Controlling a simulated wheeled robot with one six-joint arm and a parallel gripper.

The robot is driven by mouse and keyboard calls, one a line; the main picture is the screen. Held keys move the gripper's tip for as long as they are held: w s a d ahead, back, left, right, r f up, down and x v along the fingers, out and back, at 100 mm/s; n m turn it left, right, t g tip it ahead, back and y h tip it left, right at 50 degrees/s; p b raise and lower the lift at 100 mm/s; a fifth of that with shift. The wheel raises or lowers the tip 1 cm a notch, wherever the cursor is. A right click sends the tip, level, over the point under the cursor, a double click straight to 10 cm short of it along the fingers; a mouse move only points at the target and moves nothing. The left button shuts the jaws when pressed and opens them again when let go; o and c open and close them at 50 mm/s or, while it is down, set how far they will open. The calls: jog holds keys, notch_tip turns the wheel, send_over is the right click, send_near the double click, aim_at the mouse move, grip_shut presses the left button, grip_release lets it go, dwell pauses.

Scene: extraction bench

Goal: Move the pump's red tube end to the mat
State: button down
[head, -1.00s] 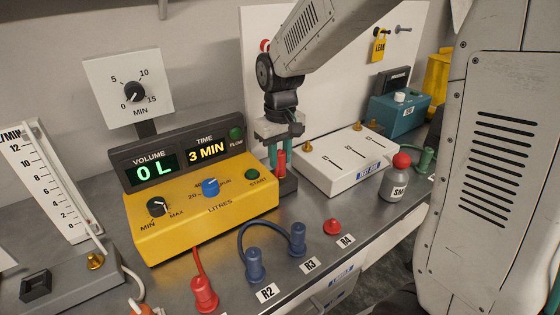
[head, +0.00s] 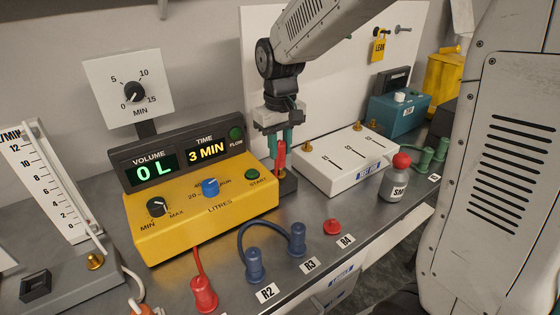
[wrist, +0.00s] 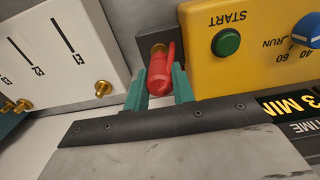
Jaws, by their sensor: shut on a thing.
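My gripper (head: 279,146) is shut on a red tube end (head: 281,156) beside the right side of the yellow pump (head: 205,212). In the wrist view the red tube end (wrist: 160,74) sits between the green fingertips (wrist: 158,92). The dark block (head: 287,185) stands against the pump's right end. Another red connector (head: 203,292) with a red tube stands upright in front of the pump. I cannot make out a mat.
Blue connectors joined by a tube (head: 254,262) and a red cap (head: 332,227) stand along the front edge near labels. A white box with brass ports (head: 345,160) is right of my gripper, with a grey bottle (head: 396,182) beyond. Bare bench lies in front of the white box.

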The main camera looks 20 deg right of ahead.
jog(key=shift+r, duration=1.35)
dwell(0.3)
